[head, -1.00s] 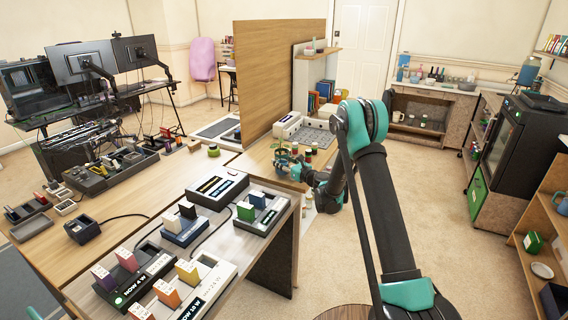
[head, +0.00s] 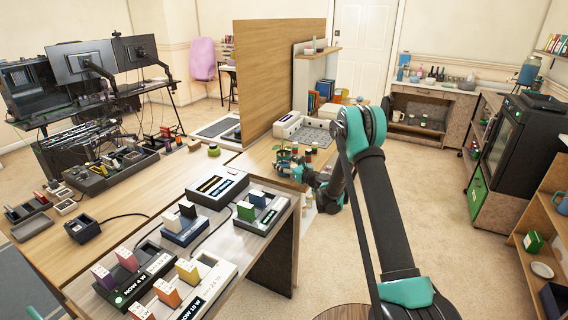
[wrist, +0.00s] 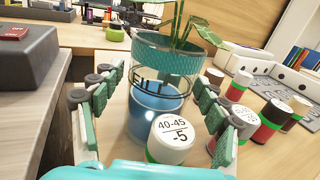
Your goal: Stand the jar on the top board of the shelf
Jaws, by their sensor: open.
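Several jars with pale lids stand on the wooden desk; I cannot tell which one the task means. The nearest jar (wrist: 168,138), lid marked "40-45 -5" with a green band, stands upright between my fingers, closer to the right one. My gripper (wrist: 160,88) is open around this jar and a teal and blue planter (wrist: 155,105) behind it. Other jars (wrist: 272,118) stand right of the right finger. In the head view, my gripper (head: 288,168) is low over the desk, small and partly hidden by my arm. The shelf's top board (head: 318,53) is beyond, bearing small items.
A tall wooden partition (head: 270,75) stands left of the shelf. A white machine with a grey keypad (head: 300,126) sits on the desk below the shelf, near books (head: 318,98). A dark box (wrist: 25,62) is left of my gripper in the wrist view.

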